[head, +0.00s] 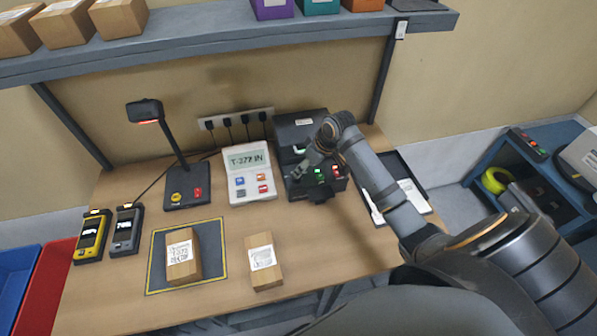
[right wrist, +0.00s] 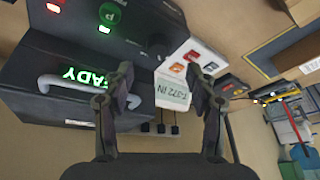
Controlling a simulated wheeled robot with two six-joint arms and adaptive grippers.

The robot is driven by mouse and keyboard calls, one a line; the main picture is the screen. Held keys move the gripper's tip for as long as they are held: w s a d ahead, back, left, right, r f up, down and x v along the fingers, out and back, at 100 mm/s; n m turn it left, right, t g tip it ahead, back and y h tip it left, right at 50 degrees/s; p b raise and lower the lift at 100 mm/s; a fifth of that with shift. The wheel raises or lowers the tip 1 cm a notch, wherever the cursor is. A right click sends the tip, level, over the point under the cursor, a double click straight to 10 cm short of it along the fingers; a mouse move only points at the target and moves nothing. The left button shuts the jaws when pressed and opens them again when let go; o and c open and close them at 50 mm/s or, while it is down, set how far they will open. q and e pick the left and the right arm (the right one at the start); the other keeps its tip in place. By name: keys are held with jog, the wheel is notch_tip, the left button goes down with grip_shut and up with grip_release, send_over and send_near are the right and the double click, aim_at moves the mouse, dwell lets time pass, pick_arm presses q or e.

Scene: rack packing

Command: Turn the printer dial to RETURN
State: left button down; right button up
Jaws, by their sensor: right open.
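The black label printer (head: 303,130) stands at the back of the bench, with lit green and red spots on its front. My right gripper (head: 299,170) is over the printer's left front. In the wrist view its open, empty fingers (right wrist: 160,80) point toward the dial, without visible contact. My left gripper is out of view.
Left of the printer is a white console (head: 248,188) showing T-372 IN. A scanner stand (head: 187,198), two handhelds (head: 91,236) and two labelled boxes (head: 265,268) are on the bench. A clipboard (head: 417,205) lies to the right. A shelf (head: 220,33) crosses above.

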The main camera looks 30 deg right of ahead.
aim_at(301, 180)
jog(key=x, duration=0.4)
jog(key=shift+w+p, duration=0.4)
jog(key=x, duration=0.3)
jog(key=shift+f, duration=0.25)
jog(key=shift+c, duration=1.9)
jog(key=c, duration=0.7)
jog(key=shift+c, duration=0.3)
jog(key=shift+m+p, duration=0.6)
jog(key=shift+p, duration=0.1)
jog(key=shift+a+m+h, duration=0.1)
jog(key=shift+m+h, duration=0.3)
jog(key=shift+m, duration=0.2)
jog(key=m+h, duration=0.1)
jog(key=m, duration=0.2)
jog(key=shift+a+t, duration=0.1)
jog(key=shift+t, duration=0.2)
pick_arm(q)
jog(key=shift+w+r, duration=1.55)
pick_arm(e)
jog(key=shift+m+h, duration=0.7)
jog(key=shift+m, duration=1)
